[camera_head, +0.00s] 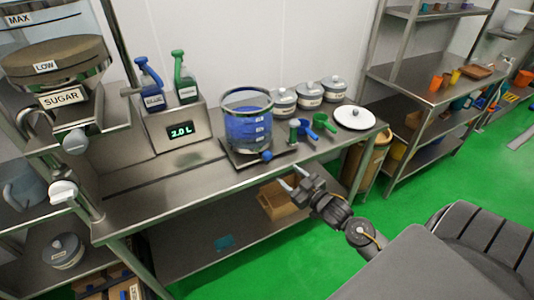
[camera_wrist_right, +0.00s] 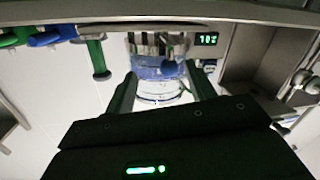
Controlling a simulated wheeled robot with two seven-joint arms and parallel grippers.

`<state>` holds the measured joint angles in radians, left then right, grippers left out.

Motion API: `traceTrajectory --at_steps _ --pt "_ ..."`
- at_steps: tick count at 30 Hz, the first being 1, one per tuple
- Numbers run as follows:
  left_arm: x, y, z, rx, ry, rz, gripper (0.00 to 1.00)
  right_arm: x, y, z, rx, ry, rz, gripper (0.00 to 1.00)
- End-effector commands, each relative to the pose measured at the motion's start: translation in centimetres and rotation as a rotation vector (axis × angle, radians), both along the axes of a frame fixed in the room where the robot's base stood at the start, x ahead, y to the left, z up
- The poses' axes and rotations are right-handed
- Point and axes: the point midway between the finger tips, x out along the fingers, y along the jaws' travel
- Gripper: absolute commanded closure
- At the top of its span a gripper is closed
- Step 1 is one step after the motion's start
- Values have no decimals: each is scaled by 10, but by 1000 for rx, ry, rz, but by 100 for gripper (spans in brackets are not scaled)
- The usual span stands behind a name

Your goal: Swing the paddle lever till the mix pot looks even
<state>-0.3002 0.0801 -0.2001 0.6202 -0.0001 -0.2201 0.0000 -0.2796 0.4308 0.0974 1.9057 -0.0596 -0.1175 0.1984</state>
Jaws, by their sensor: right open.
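The mix pot (camera_head: 247,125) is a clear round vessel with blue content and white labels, on a dark base on the steel bench. I cannot tell how even the content is. A lever with a blue ball knob (camera_head: 266,156) sticks out at the pot's front; its shaft is hard to make out. My right gripper (camera_head: 291,177) is open and empty by the bench's front edge, in front of and apart from the knob. In the right wrist view the pot (camera_wrist_right: 160,68) shows beyond the two spread fingers. My left gripper is not in view.
A display box (camera_head: 178,125) with two spray bottles stands left. The bench's front left is clear.

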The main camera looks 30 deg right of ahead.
Motion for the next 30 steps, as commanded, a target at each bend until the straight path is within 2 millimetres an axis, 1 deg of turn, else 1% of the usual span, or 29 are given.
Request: traceTrajectory --at_steps 1,3,8,11,14,24,27,30 --pt "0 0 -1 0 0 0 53 0 7 16 12 -34 16 45" --pt "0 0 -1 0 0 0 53 -1 14 29 31 -63 32 45" --pt "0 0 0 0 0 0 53 0 15 30 60 -65 34 45" --pt "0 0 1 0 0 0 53 5 15 30 60 -65 33 45" --pt "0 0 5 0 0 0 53 17 16 31 59 -66 32 45" --pt "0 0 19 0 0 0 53 79 22 32 59 -65 32 45" --pt "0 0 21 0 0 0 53 93 23 30 59 -63 32 45" --pt "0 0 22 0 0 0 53 101 23 30 59 -63 32 45"
